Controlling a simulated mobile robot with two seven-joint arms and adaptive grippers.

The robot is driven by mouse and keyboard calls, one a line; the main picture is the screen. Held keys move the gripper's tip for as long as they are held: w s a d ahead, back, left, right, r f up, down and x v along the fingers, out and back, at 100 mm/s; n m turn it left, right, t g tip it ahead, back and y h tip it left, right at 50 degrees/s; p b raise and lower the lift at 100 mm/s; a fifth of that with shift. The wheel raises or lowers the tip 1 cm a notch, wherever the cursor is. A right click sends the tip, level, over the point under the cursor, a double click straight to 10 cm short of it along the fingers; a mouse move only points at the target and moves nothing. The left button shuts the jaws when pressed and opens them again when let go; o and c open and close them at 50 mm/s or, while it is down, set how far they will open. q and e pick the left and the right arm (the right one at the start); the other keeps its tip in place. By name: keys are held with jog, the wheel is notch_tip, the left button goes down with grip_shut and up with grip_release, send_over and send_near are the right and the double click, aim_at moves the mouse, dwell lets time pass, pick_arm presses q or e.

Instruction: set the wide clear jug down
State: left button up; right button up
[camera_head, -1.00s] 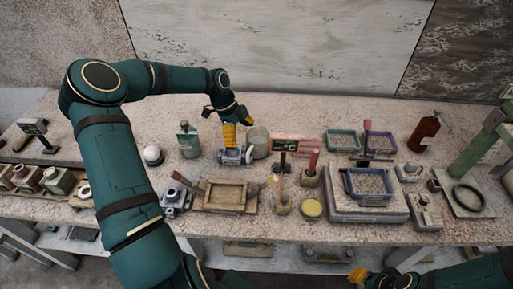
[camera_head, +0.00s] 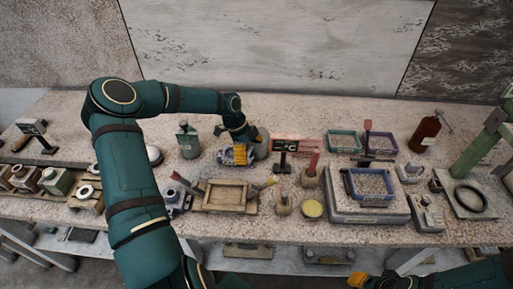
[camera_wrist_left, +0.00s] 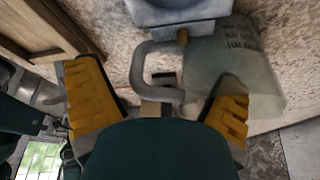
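The wide clear jug (camera_wrist_left: 225,65) is a frosted, see-through vessel with dark print and a curved handle, at the upper right of the left wrist view. In the head view the jug (camera_head: 263,138) stands on the bench, partly hidden by my left wrist. My left gripper (camera_head: 238,155) is low over the bench beside it. In the wrist view my left gripper (camera_wrist_left: 160,105) has its orange fingers spread wide, with the handle in the gap between them; I see no finger closed on it. My right gripper (camera_head: 358,278) shows only partly at the bottom edge.
A grey-blue device (camera_wrist_left: 175,10) stands close to the jug. A wooden frame (camera_head: 230,195) lies in front, a green bottle (camera_head: 188,140) stands left, and a red sign on a stand (camera_head: 288,147) stands right. The bench behind the jug is mostly clear.

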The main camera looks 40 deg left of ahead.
pick_arm(q)
jog(key=c, duration=1.3)
jog(key=shift+c, duration=0.2)
notch_tip(320, 180, up, 10)
jog(key=shift+r+p, duration=0.1)
jog(key=shift+p, duration=0.45)
